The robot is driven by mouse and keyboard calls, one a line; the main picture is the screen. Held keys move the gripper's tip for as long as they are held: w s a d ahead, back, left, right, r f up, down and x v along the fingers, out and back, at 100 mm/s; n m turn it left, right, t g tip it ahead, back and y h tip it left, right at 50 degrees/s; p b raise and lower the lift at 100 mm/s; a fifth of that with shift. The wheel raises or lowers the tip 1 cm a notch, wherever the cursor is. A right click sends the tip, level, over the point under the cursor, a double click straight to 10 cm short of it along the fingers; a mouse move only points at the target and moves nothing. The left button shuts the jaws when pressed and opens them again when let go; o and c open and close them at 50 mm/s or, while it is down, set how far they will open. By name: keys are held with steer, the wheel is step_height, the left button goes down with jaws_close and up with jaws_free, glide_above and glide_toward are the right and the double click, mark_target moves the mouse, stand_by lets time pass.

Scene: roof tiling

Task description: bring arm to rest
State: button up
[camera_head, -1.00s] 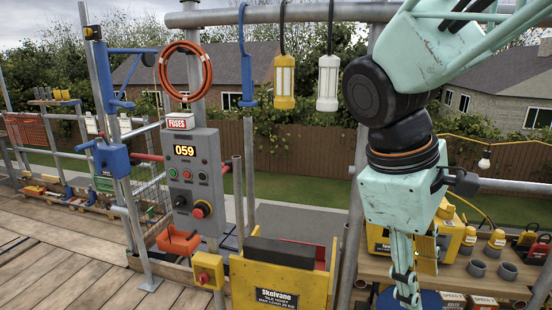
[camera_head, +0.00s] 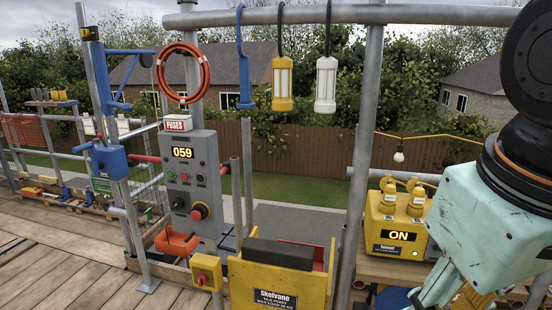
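My arm, with pale green links and black joints, fills the right side of the view. My gripper (camera_head: 447,290) is at the lower right, partly cut off by the bottom edge. Its fingertips are out of sight, so I cannot see whether it is open or shut or whether it holds anything.
The yellow tile hoist (camera_head: 274,284) carries a dark block (camera_head: 279,253). A grey control panel (camera_head: 187,165) reads 059. Scaffold poles (camera_head: 362,150) stand between hoist and bench. Hanging lamps (camera_head: 326,84) and an orange hose coil (camera_head: 183,72) are above. Planks (camera_head: 60,255) at left are clear.

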steer(key=shift+s+a+r+m+t+y, duration=0.2)
steer(key=shift+s+a+m+t, duration=0.1)
steer(key=shift+s+m, duration=0.3)
steer(key=shift+s+a+r+m+t+y, duration=0.2)
steer(key=shift+s+a+m+t, duration=0.1)
steer(key=shift+s+m, duration=0.3)
stand_by(0.6)
